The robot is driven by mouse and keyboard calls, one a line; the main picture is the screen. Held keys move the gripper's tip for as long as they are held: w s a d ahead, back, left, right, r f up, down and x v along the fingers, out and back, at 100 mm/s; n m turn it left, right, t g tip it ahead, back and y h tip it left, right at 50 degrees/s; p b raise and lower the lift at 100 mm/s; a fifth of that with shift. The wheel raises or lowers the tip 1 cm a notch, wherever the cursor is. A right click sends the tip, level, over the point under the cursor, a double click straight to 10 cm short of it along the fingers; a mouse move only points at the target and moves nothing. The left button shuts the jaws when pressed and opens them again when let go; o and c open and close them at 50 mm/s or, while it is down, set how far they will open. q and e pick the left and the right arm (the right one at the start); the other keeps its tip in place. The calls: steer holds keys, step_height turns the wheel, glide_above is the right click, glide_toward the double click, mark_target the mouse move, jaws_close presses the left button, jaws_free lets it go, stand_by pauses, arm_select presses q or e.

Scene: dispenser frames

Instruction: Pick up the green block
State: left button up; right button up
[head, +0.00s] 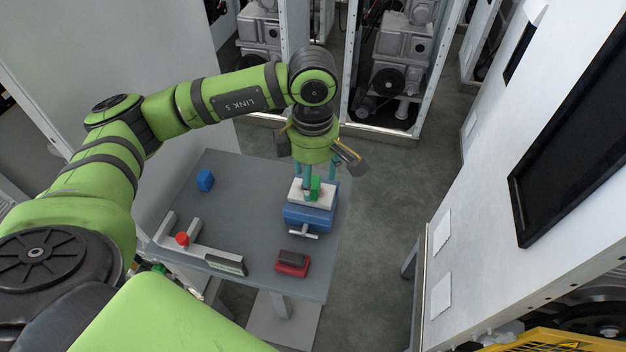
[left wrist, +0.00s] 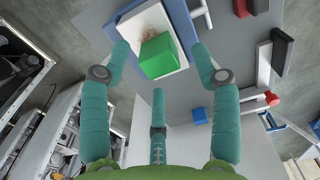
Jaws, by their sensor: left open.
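The green block (head: 316,186) sits on a white plate (head: 298,194) with a brownish mark, on top of a blue vise-like fixture (head: 306,218) on the grey table. The block also shows large in the left wrist view (left wrist: 160,56), between the fingers. My left gripper (head: 314,172) has three teal fingers and points down over the block. It is open, with fingers spread around the block's sides; the wrist view shows gaps between fingers (left wrist: 159,64) and block. The head view does not show clearly how high the fingertips are. My right gripper is not in view.
A blue block (head: 205,180) lies at the table's back left. A white angled bracket (head: 190,250) with a red knob (head: 182,239) is at front left. A red and dark block (head: 291,263) lies near the front edge. A white cabinet (head: 480,150) stands at right.

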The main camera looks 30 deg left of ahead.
arm_select(q)
steer(key=shift+f, duration=1.35)
jaws_close()
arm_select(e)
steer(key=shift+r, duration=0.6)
arm_select(q)
steer(key=shift+r, duration=0.15)
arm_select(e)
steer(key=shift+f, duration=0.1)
